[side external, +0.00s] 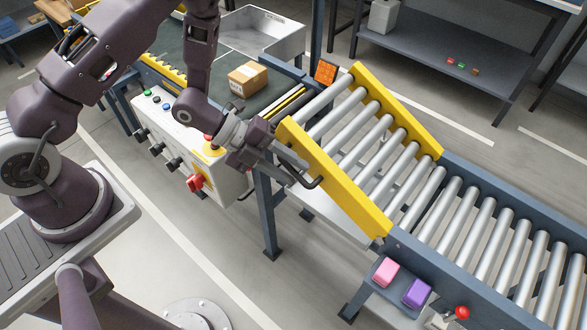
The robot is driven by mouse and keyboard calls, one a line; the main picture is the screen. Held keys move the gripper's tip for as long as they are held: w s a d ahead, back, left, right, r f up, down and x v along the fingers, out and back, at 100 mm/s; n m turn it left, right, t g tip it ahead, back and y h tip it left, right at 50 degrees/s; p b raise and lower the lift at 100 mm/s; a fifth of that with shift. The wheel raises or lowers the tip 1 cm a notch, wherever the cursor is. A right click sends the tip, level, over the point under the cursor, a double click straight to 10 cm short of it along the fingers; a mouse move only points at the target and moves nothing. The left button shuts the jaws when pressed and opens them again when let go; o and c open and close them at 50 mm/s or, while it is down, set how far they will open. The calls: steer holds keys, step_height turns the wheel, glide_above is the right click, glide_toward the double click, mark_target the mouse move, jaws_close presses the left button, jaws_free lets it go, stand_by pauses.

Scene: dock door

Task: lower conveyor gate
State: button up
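The conveyor gate (335,185) is a roller section with yellow side rails. It is tilted, its left end raised and its right end down at the fixed roller conveyor (480,230). A dark handle (317,184) sticks out from the near yellow rail close to the raised end. My gripper (298,176) is at this handle, reaching in from the left. Its fingertips overlap the handle, and I cannot tell whether they are closed around it or only beside it.
A belt conveyor (222,65) carries a cardboard box (248,78) left of the gate. A white control box (165,125) with buttons and a red switch (196,182) is below my forearm. Pink (385,272) and purple (417,293) blocks sit on a small shelf near a red-knobbed lever (461,312).

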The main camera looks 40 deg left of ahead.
steer(key=v, duration=0.6)
steer(key=shift+c, duration=0.2)
